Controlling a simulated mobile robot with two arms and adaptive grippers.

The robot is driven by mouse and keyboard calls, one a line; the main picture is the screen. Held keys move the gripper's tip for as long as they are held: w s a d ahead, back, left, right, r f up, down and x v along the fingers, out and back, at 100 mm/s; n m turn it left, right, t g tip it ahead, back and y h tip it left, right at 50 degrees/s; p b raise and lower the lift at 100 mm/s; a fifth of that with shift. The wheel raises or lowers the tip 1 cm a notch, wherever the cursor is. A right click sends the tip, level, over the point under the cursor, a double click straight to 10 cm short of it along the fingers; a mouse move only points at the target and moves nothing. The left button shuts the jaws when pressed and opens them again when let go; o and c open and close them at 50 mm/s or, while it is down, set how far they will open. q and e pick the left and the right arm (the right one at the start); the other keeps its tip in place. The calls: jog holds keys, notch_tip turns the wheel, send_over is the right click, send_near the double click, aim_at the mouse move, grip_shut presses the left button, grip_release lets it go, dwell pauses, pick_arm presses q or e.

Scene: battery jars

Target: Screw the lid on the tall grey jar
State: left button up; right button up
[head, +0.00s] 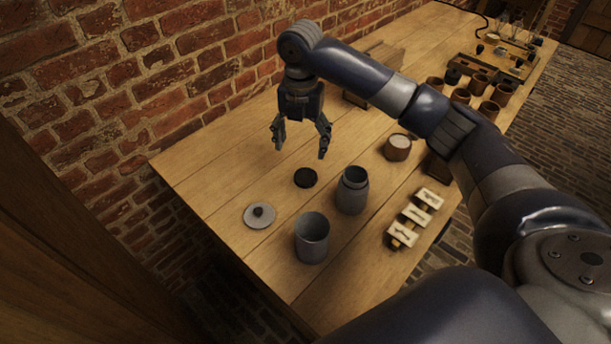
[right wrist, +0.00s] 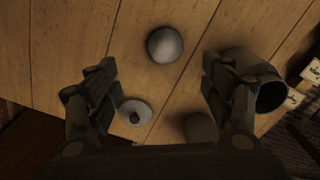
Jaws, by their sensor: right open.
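A grey jar with a narrower threaded-looking neck (head: 351,196) stands upright and open on the table; it looks like the tall grey jar. In the right wrist view a jar with an open mouth (right wrist: 240,66) shows at the right, partly behind a finger. A black round lid (head: 306,178) lies flat on the table left of the necked jar. A round lid-like piece (right wrist: 165,45) shows in the wrist view. My right gripper (head: 301,147) is open and empty, above the table and behind the black lid. My left gripper is not in view.
A wide open grey canister (head: 312,243) stands in front of the necked jar. A grey knobbed lid (head: 260,215) lies left of it. Labelled cards (head: 416,215) and a small brown pot (head: 398,150) are at the right. Brown cups (head: 488,111) stand farther back. A brick wall borders the table.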

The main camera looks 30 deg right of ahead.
send_over(306, 175)
jog(key=shift+w+a+f, duration=0.1)
jog(key=shift+a+f, duration=0.1)
jog(key=shift+f, duration=1.15)
jog(key=shift+w+a+f, duration=0.1)
jog(key=shift+a+f, duration=0.1)
jog(key=shift+f, duration=1.15)
jog(key=f, duration=0.2)
jog(key=f+p, duration=0.1)
jog(key=f, duration=0.1)
jog(key=shift+s+d, duration=0.25)
jog(key=shift+d, duration=0.1)
jog(key=shift+f, duration=0.6)
jog(key=shift+c, duration=0.3)
jog(key=c, duration=0.7)
